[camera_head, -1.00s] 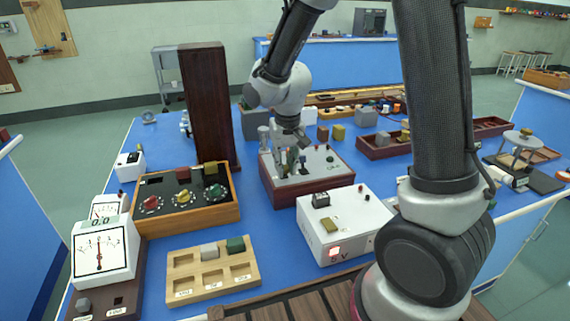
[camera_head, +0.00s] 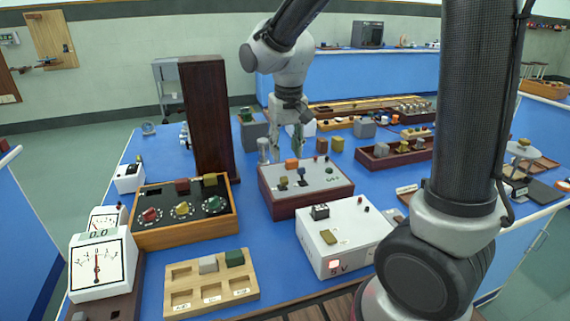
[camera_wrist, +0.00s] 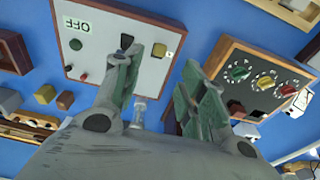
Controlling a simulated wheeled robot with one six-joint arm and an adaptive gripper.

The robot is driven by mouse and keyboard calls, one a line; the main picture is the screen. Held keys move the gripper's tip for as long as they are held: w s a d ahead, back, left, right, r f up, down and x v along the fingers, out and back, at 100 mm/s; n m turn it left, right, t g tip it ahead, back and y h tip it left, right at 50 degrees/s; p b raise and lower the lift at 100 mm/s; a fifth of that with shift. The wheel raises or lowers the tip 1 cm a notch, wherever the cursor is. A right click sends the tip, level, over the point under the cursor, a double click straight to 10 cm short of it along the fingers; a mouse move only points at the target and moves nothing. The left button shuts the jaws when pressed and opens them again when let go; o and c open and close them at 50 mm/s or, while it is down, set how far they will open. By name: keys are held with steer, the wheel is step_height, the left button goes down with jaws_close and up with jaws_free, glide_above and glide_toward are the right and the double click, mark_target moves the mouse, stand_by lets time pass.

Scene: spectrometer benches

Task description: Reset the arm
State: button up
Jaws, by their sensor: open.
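My gripper (camera_head: 297,143) is in the middle of the head view, above the back edge of a grey-topped box with dark red sides (camera_head: 305,187). Its fingers are apart and nothing is between them. In the wrist view my gripper (camera_wrist: 170,75) also shows open, its two green-padded fingers spread. The box's panel (camera_wrist: 90,35) lies below, with an "OFF" display, a black lever and small knobs. The fingers look clear of the panel.
A tall dark wooden block (camera_head: 207,118) stands left of my arm. A three-knob box (camera_head: 185,212), a meter (camera_head: 100,262), a wooden tray (camera_head: 215,292) and a white 5 V box (camera_head: 343,235) fill the front. Blue bench shows between them.

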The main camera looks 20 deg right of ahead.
step_height(320, 180, up, 2)
steer(key=shift+s+r, duration=0.1)
stand_by(0.4)
steer(key=s+d+r+t, duration=0.1)
steer(key=s+d+r, duration=0.2)
steer(key=s+d, duration=0.4)
steer(key=s+d+r+t, duration=0.2)
steer(key=s+d, duration=0.6)
steer(key=s, duration=0.5)
steer(key=shift+v, duration=0.85)
